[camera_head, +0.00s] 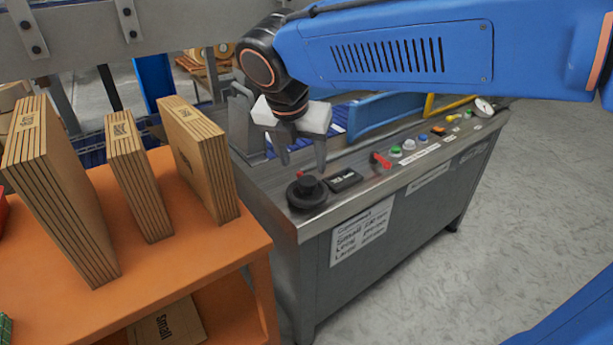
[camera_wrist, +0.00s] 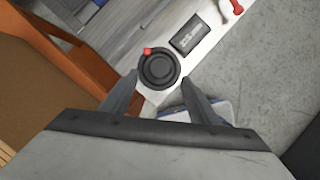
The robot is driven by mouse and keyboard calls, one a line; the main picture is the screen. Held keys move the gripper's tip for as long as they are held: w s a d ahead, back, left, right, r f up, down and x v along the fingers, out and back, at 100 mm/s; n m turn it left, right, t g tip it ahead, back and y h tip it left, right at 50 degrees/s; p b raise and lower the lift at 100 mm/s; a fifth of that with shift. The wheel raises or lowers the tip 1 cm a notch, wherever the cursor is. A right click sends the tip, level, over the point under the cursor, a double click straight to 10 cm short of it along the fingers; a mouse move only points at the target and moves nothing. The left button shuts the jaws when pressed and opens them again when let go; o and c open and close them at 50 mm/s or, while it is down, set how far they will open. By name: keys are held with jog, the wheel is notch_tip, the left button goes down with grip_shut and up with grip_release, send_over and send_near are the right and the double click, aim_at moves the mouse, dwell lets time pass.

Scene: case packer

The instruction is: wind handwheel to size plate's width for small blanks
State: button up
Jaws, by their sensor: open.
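The black handwheel (camera_head: 305,191) lies on the near left corner of the machine's metal top. It also shows in the wrist view (camera_wrist: 160,68), with a small red knob (camera_wrist: 147,51) on its rim at upper left. A small dark display (camera_head: 343,180) sits just right of the wheel; its digits are too small to read. The size plate (camera_head: 362,232) on the cabinet front lists sizes, with the numbers unreadable. My gripper (camera_head: 303,161) is open and empty above the wheel. In the wrist view its fingertips (camera_wrist: 160,82) stand to either side of the wheel's near part.
An orange shelf (camera_head: 225,262) with several upright bundles of flat cardboard (camera_head: 203,155) stands left of the machine. A red lever (camera_head: 381,161), coloured buttons (camera_head: 409,145) and a gauge (camera_head: 484,107) line the panel to the right. Open floor (camera_head: 500,200) lies beyond the cabinet.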

aim_at(307, 180)
jog(key=x, duration=0.7)
jog(key=shift+f, duration=0.1)
jog(key=c, duration=1)
